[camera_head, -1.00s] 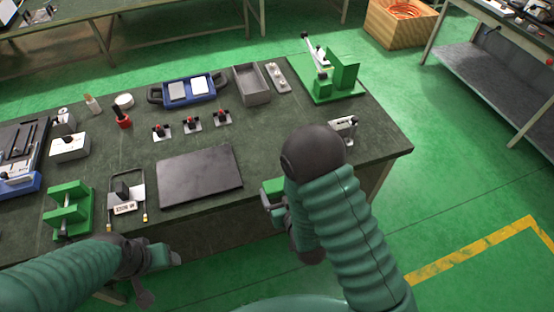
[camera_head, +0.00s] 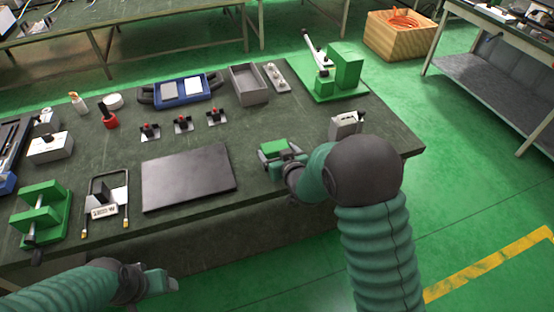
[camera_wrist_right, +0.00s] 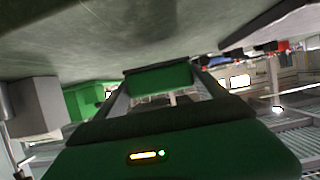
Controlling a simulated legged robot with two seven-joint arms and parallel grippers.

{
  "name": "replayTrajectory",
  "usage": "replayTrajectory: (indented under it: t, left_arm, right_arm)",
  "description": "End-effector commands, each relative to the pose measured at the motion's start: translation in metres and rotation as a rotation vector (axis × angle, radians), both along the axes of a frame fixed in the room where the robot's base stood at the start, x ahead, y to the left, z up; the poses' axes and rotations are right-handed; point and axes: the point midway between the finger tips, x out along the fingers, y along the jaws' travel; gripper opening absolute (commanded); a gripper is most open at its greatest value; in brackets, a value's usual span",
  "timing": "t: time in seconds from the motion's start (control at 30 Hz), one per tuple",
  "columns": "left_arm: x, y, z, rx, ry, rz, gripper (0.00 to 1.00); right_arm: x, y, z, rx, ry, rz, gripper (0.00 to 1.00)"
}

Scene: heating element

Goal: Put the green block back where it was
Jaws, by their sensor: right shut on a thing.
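The green block (camera_head: 274,148) is in my right gripper (camera_head: 281,157), near the front edge of the table, to the right of the black plate. In the right wrist view, the green block (camera_wrist_right: 158,79) lies between the two fingertips of my right gripper (camera_wrist_right: 160,88), which is shut on it. I cannot tell whether the block touches the tabletop. My left gripper (camera_head: 163,282) is empty in front of the table's near edge; its jaw opening is unclear. A green fixture (camera_head: 323,92) with upright green parts and a lever stands at the table's back right.
The dark plate (camera_head: 188,177) lies left of my right gripper. A small grey device (camera_head: 345,124) stands to its right. Bare tabletop lies between the block and the fixture.

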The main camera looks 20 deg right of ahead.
Motion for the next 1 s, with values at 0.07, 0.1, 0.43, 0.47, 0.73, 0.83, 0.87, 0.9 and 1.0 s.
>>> replayTrajectory:
  t: [0.07, 0.1, 0.43, 0.47, 0.73, 0.83, 0.87, 0.9, 1.0]
  left_arm:
    - [0.000, 0.000, -0.002, 0.000, 0.000, 0.000, 0.67]
    - [0.000, 0.000, -0.003, 0.000, 0.000, 0.000, 0.67]
    - [0.000, 0.000, -0.005, 0.000, 0.000, 0.000, 0.67]
    - [0.000, 0.000, -0.005, 0.000, 0.001, 0.000, 0.67]
    - [0.000, 0.000, -0.004, 0.000, 0.000, 0.000, 0.67]
    - [0.000, 0.000, -0.003, 0.000, 0.000, 0.000, 0.67]
    - [0.000, 0.000, -0.001, 0.000, 0.000, 0.000, 0.67]
    - [0.000, 0.000, -0.002, 0.000, 0.000, 0.000, 0.67]
    - [0.000, 0.000, -0.002, 0.000, 0.000, 0.000, 0.67]
  right_arm:
    - [-0.001, 0.001, -0.016, 0.000, 0.006, 0.001, 0.49]
    - [-0.001, 0.001, -0.023, 0.000, 0.005, 0.001, 0.49]
    - [-0.001, 0.001, -0.033, 0.001, 0.000, 0.001, 0.49]
    - [-0.001, 0.001, -0.034, 0.001, 0.002, 0.001, 0.83]
    - [-0.001, 0.001, -0.033, 0.001, 0.002, 0.000, 1.00]
    - [-0.001, 0.001, -0.032, 0.001, 0.002, 0.001, 1.00]
    - [-0.001, 0.001, -0.030, 0.001, 0.002, 0.001, 1.00]
    - [-0.005, 0.000, -0.030, 0.001, 0.002, 0.000, 1.00]
    - [-0.019, 0.000, -0.023, 0.001, 0.002, 0.000, 1.00]
